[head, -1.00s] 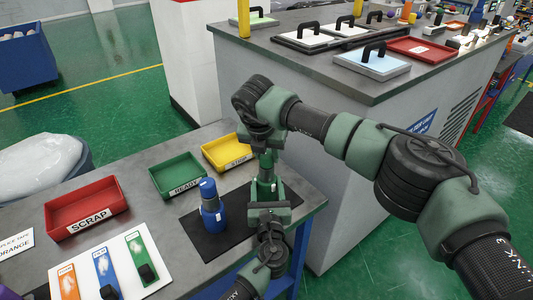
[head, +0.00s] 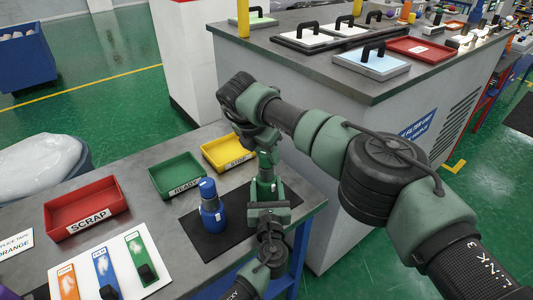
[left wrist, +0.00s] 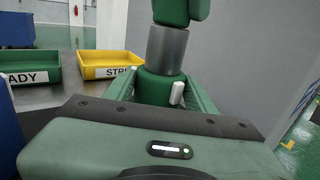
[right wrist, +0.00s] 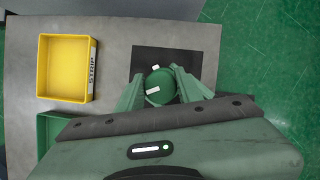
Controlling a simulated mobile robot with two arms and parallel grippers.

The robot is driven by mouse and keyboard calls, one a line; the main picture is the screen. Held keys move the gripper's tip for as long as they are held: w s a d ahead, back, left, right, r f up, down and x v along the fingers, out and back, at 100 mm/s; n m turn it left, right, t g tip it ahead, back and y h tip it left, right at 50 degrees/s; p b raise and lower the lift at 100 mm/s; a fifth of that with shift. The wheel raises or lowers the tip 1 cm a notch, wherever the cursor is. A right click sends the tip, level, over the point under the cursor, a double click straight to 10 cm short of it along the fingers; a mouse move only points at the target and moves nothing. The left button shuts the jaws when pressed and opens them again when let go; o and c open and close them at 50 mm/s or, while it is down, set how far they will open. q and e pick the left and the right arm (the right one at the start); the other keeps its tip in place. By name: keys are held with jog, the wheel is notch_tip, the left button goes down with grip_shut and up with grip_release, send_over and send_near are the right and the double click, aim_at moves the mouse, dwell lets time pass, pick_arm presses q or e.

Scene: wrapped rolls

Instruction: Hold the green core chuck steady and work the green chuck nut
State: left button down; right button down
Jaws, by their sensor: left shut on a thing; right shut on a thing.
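The green core chuck (left wrist: 155,86) stands upright on the dark mat, with a grey cylindrical section above its green body. My left gripper (head: 267,197) is shut on the chuck body from the near side. The green chuck nut (right wrist: 160,86) sits at the top, round with white marks, in the right wrist view. My right gripper (right wrist: 158,80) is shut on the nut from above, its fingers on either side. In the head view my right gripper (head: 267,150) partly hides the nut. Whether the nut has turned on its thread cannot be told.
A blue chuck (head: 212,212) stands on the mat (head: 205,240) just left of the green one. Red scrap (head: 85,208), green ready (head: 177,175) and yellow strip (head: 228,153) trays lie to the left and behind. A white board (head: 150,282) with coloured strips lies front left.

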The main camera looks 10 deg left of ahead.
jog(key=c, duration=0.9)
grip_release()
jog(key=shift+c, duration=0.2)
jog(key=v, duration=1.2)
